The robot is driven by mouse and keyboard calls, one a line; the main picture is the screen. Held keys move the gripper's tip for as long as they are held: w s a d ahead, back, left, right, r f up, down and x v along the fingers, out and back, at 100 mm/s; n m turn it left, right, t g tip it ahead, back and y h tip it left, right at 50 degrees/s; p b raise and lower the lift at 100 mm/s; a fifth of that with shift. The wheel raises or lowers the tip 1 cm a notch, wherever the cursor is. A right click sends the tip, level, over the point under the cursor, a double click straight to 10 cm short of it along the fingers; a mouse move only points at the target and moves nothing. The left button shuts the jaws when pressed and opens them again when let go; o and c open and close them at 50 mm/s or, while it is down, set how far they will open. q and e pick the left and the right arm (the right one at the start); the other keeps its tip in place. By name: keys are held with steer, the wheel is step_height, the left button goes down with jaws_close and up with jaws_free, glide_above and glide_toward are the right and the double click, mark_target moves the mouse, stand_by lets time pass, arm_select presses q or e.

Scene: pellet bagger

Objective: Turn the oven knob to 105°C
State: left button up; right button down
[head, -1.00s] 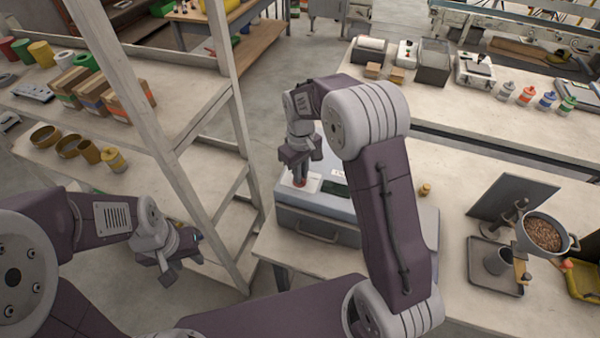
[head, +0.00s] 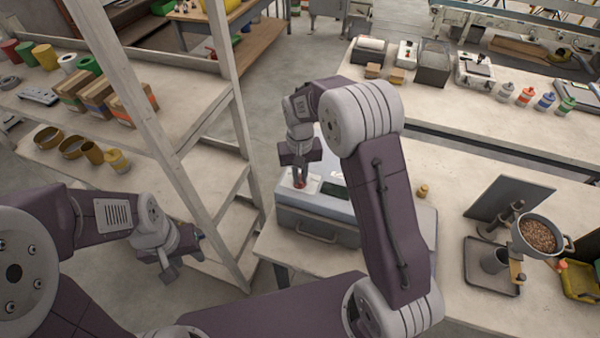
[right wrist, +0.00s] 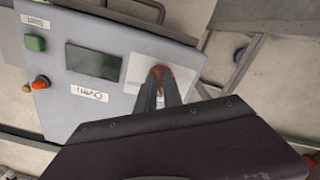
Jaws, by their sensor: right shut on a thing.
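The oven (head: 325,218) is a grey-blue box on the bench in the head view, with a handle on its front. In the right wrist view its panel (right wrist: 120,68) shows a dark display (right wrist: 93,62), a green button, an orange button and labels. The red knob (right wrist: 159,70) sits on a white plate, partly hidden by my fingers. My right gripper (head: 300,183) points down at it and is shut on the knob; its fingers also show in the right wrist view (right wrist: 160,88). The knob's angle and any reading cannot be made out. My left gripper (head: 180,262) hangs over the floor at left; its jaws are unclear.
A wooden shelf (head: 190,130) with boxes and rolls stands at left, its post close to the oven. A pan of pellets (head: 538,236) on a stand and a dark tray (head: 490,270) are at right. The bench right of the oven holds a small brass weight (head: 422,191).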

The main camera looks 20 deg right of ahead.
steer(key=m+p, duration=0.1)
steer(key=m, duration=0.3)
steer(key=shift+r+m, duration=0.1)
steer(key=shift+m, duration=0.2)
steer(key=m+p, duration=0.1)
steer(key=m, duration=0.3)
steer(key=shift+a+m, duration=0.15)
steer(key=shift+m, duration=0.15)
steer(key=m, duration=0.4)
steer(key=shift+w+p, duration=0.15)
steer(key=shift+p, duration=0.15)
steer(key=shift+w+m, duration=0.1)
steer(key=shift+m, duration=2.2)
steer(key=c, duration=1.5)
jaws_free()
steer(key=shift+a, duration=0.1)
